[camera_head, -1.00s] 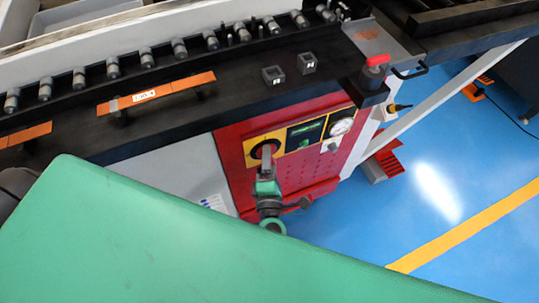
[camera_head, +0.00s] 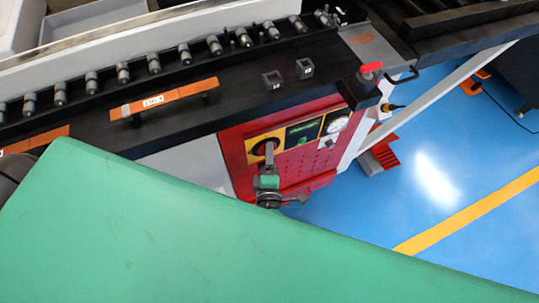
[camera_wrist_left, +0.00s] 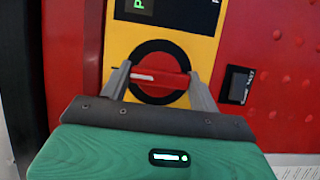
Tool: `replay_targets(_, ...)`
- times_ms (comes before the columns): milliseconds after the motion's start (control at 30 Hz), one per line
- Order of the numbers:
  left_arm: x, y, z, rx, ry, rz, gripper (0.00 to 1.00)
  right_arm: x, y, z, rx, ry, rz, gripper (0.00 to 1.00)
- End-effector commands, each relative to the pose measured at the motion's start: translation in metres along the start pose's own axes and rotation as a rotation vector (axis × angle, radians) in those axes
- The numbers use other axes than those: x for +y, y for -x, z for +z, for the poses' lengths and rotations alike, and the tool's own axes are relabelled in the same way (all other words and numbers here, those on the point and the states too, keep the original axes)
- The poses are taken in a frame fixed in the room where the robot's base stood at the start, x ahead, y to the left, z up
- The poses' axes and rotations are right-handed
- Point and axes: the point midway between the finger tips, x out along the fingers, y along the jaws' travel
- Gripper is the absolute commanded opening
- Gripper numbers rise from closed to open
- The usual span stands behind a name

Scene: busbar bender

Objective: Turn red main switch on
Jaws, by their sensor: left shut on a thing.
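The red main switch (camera_wrist_left: 161,80) is a red handle with a white mark, on a black round base on a yellow plate (camera_wrist_left: 185,45). In the left wrist view the handle lies almost level, its white mark toward the left. My left gripper (camera_wrist_left: 160,82) is shut on the handle, one finger at each end. In the head view my left gripper (camera_head: 269,146) reaches the yellow plate (camera_head: 251,145) on the red panel, and its fingers hide most of the switch.
A red-topped knob (camera_head: 371,69) stands on the black bench edge above. My green body part covers the lower left.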

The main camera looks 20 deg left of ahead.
Motion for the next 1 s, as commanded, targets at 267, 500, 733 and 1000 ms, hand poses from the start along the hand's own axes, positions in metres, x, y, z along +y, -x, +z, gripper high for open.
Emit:
replay_targets(267,-0.0022,0.0015,0.0011,-0.004,-0.007,-0.007,0.39,0.0002,0.0003,0.0002,0.000,0.001,0.000,0.47)
replay_targets(500,-0.0023,0.0015,0.0010,-0.004,-0.007,-0.007,0.66,0.0001,0.0003,0.0000,0.001,0.001,0.000,0.47)
replay_targets(733,-0.0012,0.0007,0.0005,-0.002,-0.006,-0.004,0.84,0.0001,0.0003,0.0001,0.001,0.000,0.000,0.47)
replay_targets(1000,-0.0020,0.0083,0.0003,-0.002,-0.005,-0.005,0.84,0.0000,-0.0015,0.0006,-0.001,0.000,0.000,0.47)
